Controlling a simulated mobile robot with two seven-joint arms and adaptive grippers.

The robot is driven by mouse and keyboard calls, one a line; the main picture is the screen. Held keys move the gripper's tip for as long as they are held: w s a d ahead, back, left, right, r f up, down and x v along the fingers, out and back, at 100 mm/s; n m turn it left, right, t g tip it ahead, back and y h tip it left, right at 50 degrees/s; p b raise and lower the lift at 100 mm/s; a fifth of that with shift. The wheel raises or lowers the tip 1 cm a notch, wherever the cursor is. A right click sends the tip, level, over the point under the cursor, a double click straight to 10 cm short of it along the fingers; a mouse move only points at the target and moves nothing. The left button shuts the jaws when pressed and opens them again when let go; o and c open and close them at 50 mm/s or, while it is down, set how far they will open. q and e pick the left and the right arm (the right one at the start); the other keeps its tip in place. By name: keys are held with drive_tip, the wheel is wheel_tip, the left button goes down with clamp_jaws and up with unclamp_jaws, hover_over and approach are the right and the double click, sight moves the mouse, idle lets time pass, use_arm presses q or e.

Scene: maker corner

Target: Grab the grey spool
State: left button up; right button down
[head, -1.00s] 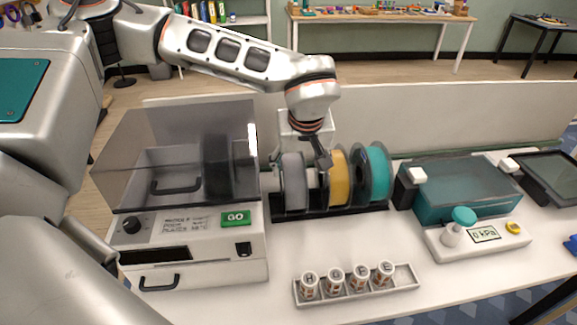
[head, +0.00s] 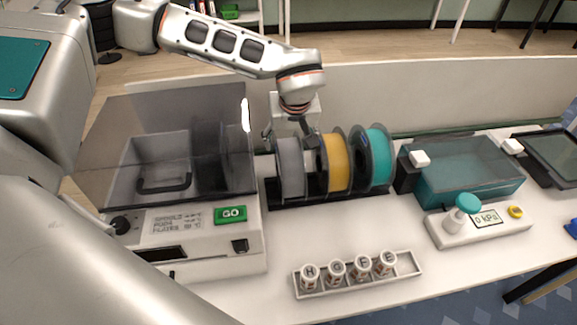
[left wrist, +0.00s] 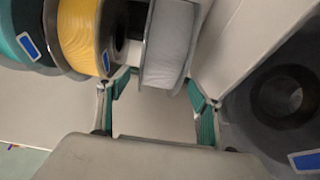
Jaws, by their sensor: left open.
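The grey spool (head: 290,168) stands upright in a black rack at the left end of a row of spools. My left gripper (head: 289,138) is open above it, with one finger to each side of the spool's top. In the left wrist view the grey spool (left wrist: 169,45) shows at the upper edge, between the open green-padded fingers (left wrist: 158,95). I cannot tell whether either finger touches it. My right gripper is not in view.
A yellow spool (head: 334,163) and a teal spool (head: 372,158) stand close to the right. A clear-lidded dryer box (head: 150,135) stands close to the left. A tray of labelled jars (head: 358,275) lies in front; a teal-based box (head: 470,180) is right.

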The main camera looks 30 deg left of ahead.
use_arm(q)
drive_tip(key=shift+x, duration=0.85)
drive_tip(key=shift+r, duration=0.1)
clamp_jaws()
drive_tip(key=shift+w+r, duration=0.1)
